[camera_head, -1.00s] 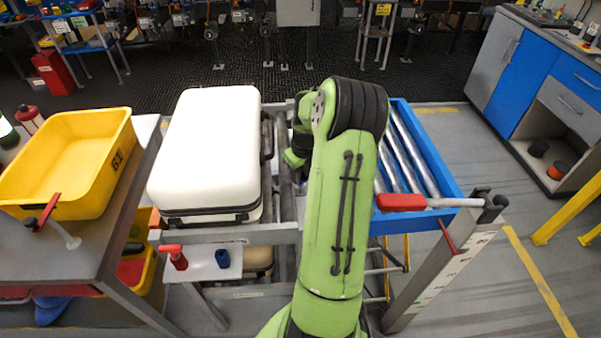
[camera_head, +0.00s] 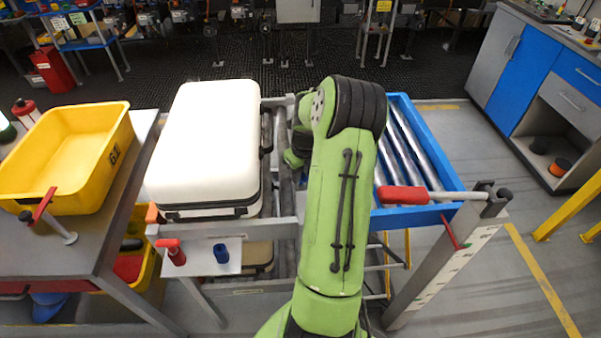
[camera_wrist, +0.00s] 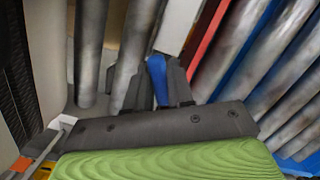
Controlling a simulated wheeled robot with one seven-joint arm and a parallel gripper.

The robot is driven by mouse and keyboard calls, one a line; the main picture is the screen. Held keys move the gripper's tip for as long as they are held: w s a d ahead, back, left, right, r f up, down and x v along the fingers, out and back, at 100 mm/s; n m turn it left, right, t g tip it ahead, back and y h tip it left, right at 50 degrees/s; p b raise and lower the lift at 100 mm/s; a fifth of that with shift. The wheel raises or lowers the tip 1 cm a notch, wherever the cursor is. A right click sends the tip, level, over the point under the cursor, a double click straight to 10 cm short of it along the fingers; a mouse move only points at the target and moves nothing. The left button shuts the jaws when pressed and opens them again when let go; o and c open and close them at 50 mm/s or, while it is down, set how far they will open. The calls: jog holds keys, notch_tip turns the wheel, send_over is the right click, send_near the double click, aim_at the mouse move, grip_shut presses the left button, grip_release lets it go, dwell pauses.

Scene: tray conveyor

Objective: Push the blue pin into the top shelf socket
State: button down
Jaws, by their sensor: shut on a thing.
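A blue pin (camera_wrist: 157,80) shows between the dark fingers of my gripper (camera_wrist: 162,82) in the wrist view. My gripper is shut on it, and the roller conveyor lies behind it. In the head view my green arm hides the fingertips and the held pin. A small light shelf (camera_head: 198,267) stands in front of the white suitcase. It carries a red-topped pin (camera_head: 173,254) and a short dark-blue cylinder (camera_head: 221,253); whether the cylinder is a socket or another pin, I cannot tell. I cannot make out the top shelf socket in either view.
A white suitcase (camera_head: 205,140) lies on the conveyor left of my arm. A yellow bin (camera_head: 70,185) stands on a grey table at left. At right, a red-handled lever (camera_head: 403,195) crosses in front of the blue-framed rollers (camera_head: 448,168).

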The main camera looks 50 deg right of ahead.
jog(key=shift+f+b, duration=0.35)
jog(key=shift+f, duration=0.25)
jog(key=c, duration=0.9)
grip_release()
notch_tip(320, 180, up, 16)
jog(key=s+p, duration=0.2)
jog(key=p, duration=0.1)
jog(key=shift+a+f, duration=0.15)
jog(key=shift+a, duration=0.2)
jog(key=shift+s, duration=0.1)
